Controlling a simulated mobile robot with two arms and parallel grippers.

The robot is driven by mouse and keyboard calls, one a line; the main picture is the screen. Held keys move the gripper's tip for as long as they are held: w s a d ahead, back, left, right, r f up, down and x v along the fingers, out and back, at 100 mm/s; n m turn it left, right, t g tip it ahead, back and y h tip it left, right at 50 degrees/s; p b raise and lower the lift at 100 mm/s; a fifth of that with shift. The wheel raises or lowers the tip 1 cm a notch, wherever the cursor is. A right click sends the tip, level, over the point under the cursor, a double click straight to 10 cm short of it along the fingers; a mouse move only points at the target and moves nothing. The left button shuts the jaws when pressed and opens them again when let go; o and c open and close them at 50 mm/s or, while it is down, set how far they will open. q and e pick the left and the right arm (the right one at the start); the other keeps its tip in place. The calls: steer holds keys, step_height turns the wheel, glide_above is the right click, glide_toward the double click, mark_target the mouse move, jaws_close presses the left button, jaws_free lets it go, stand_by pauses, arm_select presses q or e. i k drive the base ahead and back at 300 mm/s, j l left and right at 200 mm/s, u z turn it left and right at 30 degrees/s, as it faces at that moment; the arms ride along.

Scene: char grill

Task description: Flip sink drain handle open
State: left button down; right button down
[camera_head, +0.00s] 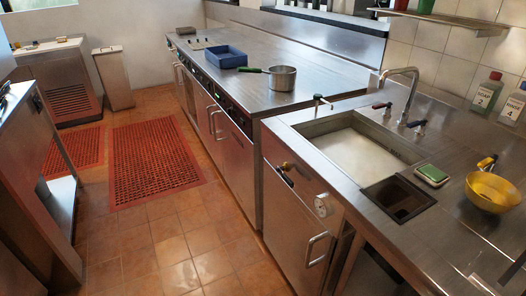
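The sink (358,152) is set into the steel counter at the right, and its basin looks pale inside. A small lever with a brass-coloured end (288,167) sticks out of the cabinet front below the sink's left side; it looks like the drain handle, but its setting is too small to tell. I cannot make out either of my grippers in this view, and nothing is touching the lever.
A dark square inset (398,198), a green-and-white sponge (431,175) and a yellow bowl (492,192) are right of the basin. A pot (281,78) and blue tray (225,56) stand on the long counter. The tiled floor (190,245) before the cabinets is clear.

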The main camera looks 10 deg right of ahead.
mark_target(291, 183)
steer(key=i+j+z, duration=0.1)
steer(key=i+j, duration=0.8)
